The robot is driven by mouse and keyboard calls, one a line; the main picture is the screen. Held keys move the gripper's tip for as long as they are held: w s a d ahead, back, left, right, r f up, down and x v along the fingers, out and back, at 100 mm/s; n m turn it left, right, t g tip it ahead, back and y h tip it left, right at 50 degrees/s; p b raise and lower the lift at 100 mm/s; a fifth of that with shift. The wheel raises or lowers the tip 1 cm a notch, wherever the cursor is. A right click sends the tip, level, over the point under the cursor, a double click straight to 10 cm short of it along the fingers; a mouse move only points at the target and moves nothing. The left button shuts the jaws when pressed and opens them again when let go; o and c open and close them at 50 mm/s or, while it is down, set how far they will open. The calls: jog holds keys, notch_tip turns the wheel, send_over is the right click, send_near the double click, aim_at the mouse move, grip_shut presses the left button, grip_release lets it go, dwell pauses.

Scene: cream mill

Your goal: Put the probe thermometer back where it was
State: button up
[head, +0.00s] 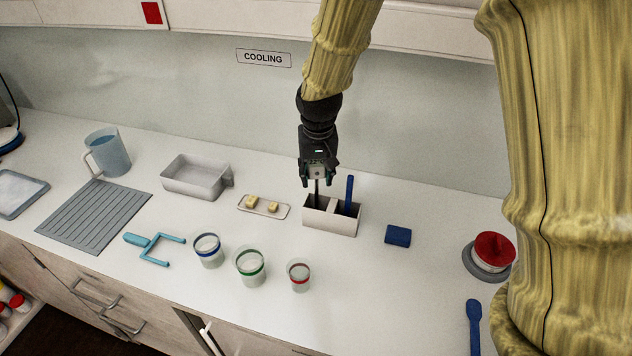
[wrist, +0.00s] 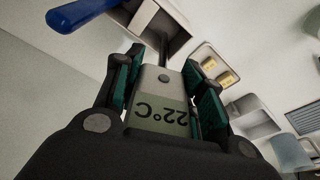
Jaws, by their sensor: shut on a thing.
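My gripper (head: 317,176) is shut on the probe thermometer, whose display reads 22°C in the wrist view (wrist: 160,112). The thermometer points down, and its dark stem (head: 317,193) reaches into the left compartment of the pale two-part holder (head: 330,222). How deep the stem sits is hidden by the holder's front wall. The thermometer's body is above the holder's rim. A blue-handled tool (head: 349,190) stands in the right compartment; its handle also shows in the wrist view (wrist: 85,12).
A small tray (head: 252,209) with two yellow pieces lies left of the holder. A blue block (head: 397,236) lies to its right. Three banded cups, including a red-banded one (head: 299,277), stand in front. A grey bin (head: 195,178) stands farther left. The wall is close behind.

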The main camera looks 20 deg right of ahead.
aim_at(318, 179)
jog(key=shift+s+f, duration=0.25)
jog(key=shift+s, duration=0.2)
jog(key=shift+s+f, duration=0.15)
jog(key=shift+f, duration=0.2)
jog(key=shift+w+f+p, duration=0.2)
jog(key=shift+w+f, duration=0.05)
jog(key=shift+f, duration=0.35)
jog(key=shift+w+f+p, duration=0.2)
jog(key=shift+w+f, duration=0.05)
jog(key=shift+f, duration=0.35)
jog(key=shift+s+r, duration=0.2)
jog(key=shift+s, duration=0.1)
jog(key=shift+f, duration=0.2)
jog(key=o, duration=1.2)
jog(key=shift+w, duration=0.15)
jog(key=shift+r, duration=0.1)
